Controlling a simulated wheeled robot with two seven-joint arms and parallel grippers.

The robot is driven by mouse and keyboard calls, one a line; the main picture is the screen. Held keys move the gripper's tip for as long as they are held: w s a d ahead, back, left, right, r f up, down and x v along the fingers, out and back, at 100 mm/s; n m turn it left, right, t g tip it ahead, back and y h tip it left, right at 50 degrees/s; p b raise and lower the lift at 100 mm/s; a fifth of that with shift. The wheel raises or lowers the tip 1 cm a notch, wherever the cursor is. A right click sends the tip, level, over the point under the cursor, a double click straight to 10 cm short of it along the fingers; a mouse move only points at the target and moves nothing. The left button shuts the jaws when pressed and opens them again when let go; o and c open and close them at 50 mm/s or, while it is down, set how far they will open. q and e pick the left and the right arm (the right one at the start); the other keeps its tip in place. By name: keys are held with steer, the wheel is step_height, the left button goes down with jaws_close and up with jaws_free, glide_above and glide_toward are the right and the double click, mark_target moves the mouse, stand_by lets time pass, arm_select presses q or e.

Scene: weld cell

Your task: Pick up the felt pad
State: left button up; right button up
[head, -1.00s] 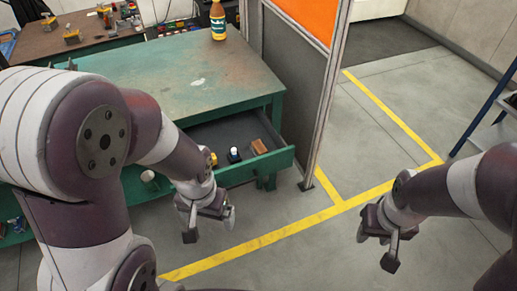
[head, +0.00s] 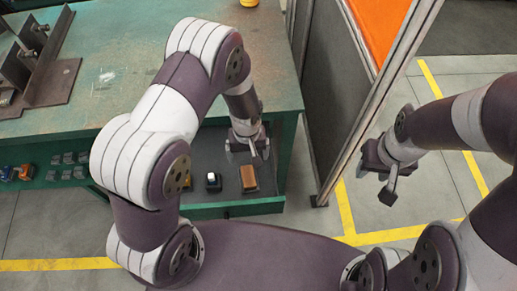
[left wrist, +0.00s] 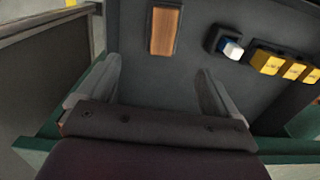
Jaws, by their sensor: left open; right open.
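A brown oblong block (head: 249,179) lies flat in the open drawer (head: 235,209). It is the likeliest felt pad, but its wood-like surface does not make this certain. In the left wrist view the block (left wrist: 164,30) lies beyond and between the fingertips, not touched. My left gripper (head: 249,150) is open and empty over the drawer, just behind the block in the head view; its spread fingers show in the left wrist view (left wrist: 158,75). My right gripper (head: 375,186) is open and empty over the floor, right of the drawer.
A dark item with a white and blue top (left wrist: 230,47) and several yellow boxes (left wrist: 267,62) share the drawer. A screen panel (head: 345,95) stands close on the right. A steel angle fixture (head: 55,85) sits on the green bench (head: 115,70).

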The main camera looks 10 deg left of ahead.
mark_target(248, 176)
arm_select(q)
steer(key=f, duration=0.1)
steer(key=s, duration=0.1)
steer(key=f, duration=0.1)
steer(key=shift+s+a+f+n, duration=0.2)
steer(key=shift+a+f+n, duration=0.1)
steer(key=shift+n, duration=0.1)
steer(key=f, duration=0.4)
steer(key=shift+w+d+f+b, duration=0.2)
steer(key=shift+w+f+b, duration=0.05)
steer(key=shift+w+b, duration=0.1)
steer(key=f, duration=0.2)
steer(key=s+f, duration=0.1)
steer(key=f, duration=0.1)
steer(key=shift+s, duration=0.1)
steer(key=shift+f, duration=0.5)
steer(key=c, duration=1.2)
arm_select(e)
steer(key=shift+s+a+f, duration=0.1)
steer(key=shift+s+a, duration=0.15)
steer(key=shift+s, duration=0.55)
